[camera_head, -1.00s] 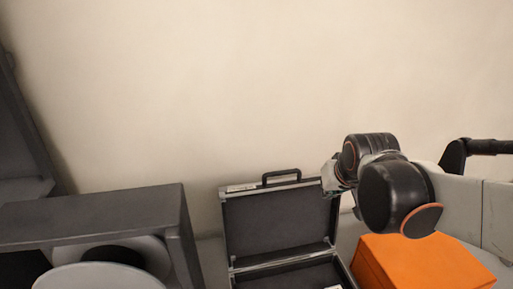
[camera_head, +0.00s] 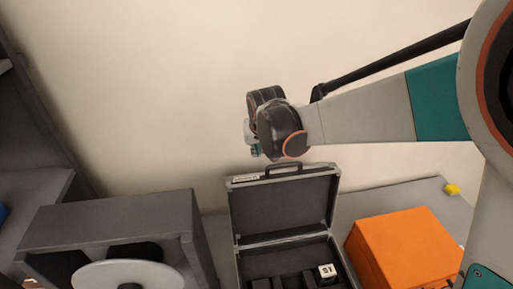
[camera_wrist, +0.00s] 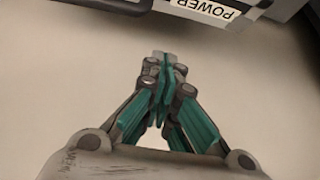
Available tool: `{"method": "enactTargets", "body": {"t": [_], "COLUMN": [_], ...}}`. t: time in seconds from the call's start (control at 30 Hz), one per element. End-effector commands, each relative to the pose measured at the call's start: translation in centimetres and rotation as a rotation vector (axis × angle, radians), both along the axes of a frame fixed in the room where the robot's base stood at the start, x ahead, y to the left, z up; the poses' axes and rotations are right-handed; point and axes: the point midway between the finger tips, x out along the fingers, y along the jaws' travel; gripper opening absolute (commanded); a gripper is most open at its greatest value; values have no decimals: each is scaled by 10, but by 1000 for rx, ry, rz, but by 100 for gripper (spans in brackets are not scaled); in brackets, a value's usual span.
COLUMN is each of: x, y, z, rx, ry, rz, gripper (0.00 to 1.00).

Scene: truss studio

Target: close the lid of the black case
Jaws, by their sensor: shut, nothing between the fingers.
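The black case (camera_head: 241,262) stands open on a grey surface, its lid (camera_head: 285,208) raised upright with the handle (camera_head: 284,168) on its top edge. Dark compartments and a white block marked 01 (camera_head: 326,271) show inside the lower half. My gripper (camera_head: 255,152) is just above the lid's top edge, at its left part, partly hidden behind my wrist. In the wrist view my gripper (camera_wrist: 164,62) is shut and empty. The lid's edge with a POWER label (camera_wrist: 208,12) shows beyond the fingertips, apart from them, and part of the handle (camera_wrist: 85,3) is at the top left.
An orange box (camera_head: 405,250) stands close to the right of the case. A grey housing with a round disc (camera_head: 125,275) stands close on the left. A pale wall (camera_head: 150,100) is behind. A small yellow object (camera_head: 452,189) lies at the far right.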

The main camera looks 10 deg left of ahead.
Motion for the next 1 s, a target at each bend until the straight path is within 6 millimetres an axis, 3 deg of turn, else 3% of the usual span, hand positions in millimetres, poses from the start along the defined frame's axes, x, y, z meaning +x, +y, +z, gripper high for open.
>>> {"method": "enactTargets", "body": {"t": [0.27,0.8,1.0], "x": [9,45,20], "y": [7,17,10], "z": [-20,-88,-83], "rx": [-2,-1,-1], "ry": [6,5,5], "rz": [2,1,2], "gripper": [0,0,0]}}
